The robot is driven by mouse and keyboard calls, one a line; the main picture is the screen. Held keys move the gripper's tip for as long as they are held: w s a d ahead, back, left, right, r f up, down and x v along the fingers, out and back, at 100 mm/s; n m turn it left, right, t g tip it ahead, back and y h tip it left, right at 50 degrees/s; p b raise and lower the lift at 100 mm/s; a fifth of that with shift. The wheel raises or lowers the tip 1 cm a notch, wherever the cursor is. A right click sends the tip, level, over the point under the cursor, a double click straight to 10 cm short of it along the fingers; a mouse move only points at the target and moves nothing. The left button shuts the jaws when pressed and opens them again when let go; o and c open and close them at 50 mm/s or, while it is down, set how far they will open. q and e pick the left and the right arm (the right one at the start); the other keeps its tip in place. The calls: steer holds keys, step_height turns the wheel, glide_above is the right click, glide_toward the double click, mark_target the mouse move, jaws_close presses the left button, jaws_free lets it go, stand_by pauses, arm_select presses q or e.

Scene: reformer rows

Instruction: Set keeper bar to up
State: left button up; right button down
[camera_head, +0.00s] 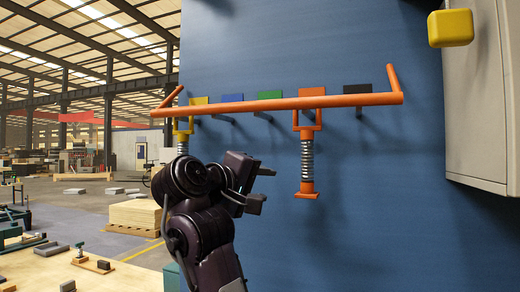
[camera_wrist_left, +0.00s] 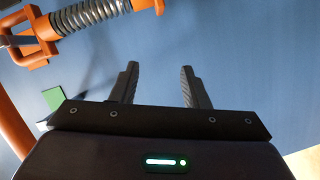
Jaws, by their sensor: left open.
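The keeper bar (camera_head: 270,104) is a long orange rod in front of the blue wall, with bent arms at both ends running up and back to the wall. It crosses in front of a row of coloured tabs. In the left wrist view, an orange rod that looks like it (camera_wrist_left: 13,132) shows at the left edge. My left gripper (camera_head: 264,187) is open and empty, below the bar and left of the orange spring hanger (camera_head: 307,160). Its fingers (camera_wrist_left: 158,82) also show apart in the left wrist view, with only blue wall between them. My right gripper is not in view.
The orange spring hanger hangs below the bar; a yellow one (camera_head: 182,140) hangs at the left, partly behind my arm. A grey cabinet (camera_head: 480,100) and yellow block (camera_head: 450,28) stand out at the right. The wall below the bar is mostly clear.

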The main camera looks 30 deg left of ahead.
mark_target(255, 105)
arm_select(q)
steer(key=s+r+n+t+h, duration=0.25)
steer(key=s+r, duration=0.65)
steer(key=r, duration=0.5)
steer(key=shift+m+t, duration=0.25)
steer(key=shift+m, duration=0.1)
steer(key=p+x, duration=0.1)
steer(key=x, duration=0.2)
steer(key=p+x, duration=0.2)
steer(key=x, duration=0.1)
steer(key=shift+w+a+r, duration=0.2)
steer(key=shift+w, duration=0.1)
steer(key=shift+w+d+p, duration=0.1)
steer(key=shift+w+p, duration=0.3)
steer(key=shift+w, duration=0.2)
jaws_close()
